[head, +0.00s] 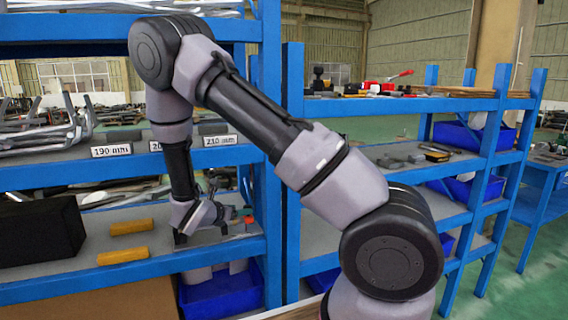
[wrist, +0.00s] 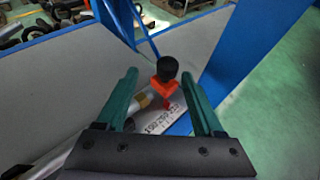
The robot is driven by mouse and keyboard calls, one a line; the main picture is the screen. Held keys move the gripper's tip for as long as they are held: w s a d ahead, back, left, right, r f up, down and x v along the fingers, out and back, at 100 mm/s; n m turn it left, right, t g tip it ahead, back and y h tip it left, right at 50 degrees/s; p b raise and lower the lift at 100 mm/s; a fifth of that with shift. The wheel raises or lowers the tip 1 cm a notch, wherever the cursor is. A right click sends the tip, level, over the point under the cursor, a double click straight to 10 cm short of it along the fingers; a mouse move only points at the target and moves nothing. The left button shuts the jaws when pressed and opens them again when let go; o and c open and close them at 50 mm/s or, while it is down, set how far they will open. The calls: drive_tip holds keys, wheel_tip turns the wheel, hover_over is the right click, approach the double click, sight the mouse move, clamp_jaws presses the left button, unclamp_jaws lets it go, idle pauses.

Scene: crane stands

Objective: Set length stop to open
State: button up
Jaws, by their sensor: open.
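The length stop looks to be the orange-red piece with a black knob (wrist: 165,85) in the wrist view. It sits by a metallic bar and a pale plate with printed numbers (wrist: 163,122), too blurred to read surely. My gripper (wrist: 158,76) is open, with one green finger on each side of the orange-red piece and nothing held. Contact cannot be told. In the head view my gripper (head: 205,222) is low over the middle shelf, beside a small red-orange spot (head: 249,219). Most of the stop is hidden there.
Two yellow-orange blocks (head: 132,227) and a black box (head: 40,230) are on the same shelf (head: 95,240) to the left. The shelf above carries length labels (head: 111,151) and metal parts. A blue upright (head: 271,150) stands close to the right of my gripper.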

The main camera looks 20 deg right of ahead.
drive_tip(key=v, duration=0.9)
drive_tip(key=s+d+r+m+g+y, duration=0.3)
drive_tip(key=s+d+r+m, duration=0.4)
drive_tip(key=r+m, duration=0.2)
drive_tip(key=s+d+r+m+g+y, duration=0.3)
drive_tip(key=s+d+r+m, duration=0.4)
drive_tip(key=m, duration=0.5)
drive_tip(key=shift+d+r+m+g+y, duration=0.35)
drive_tip(key=shift+d+r+g, duration=0.35)
drive_tip(key=shift+r, duration=0.6)
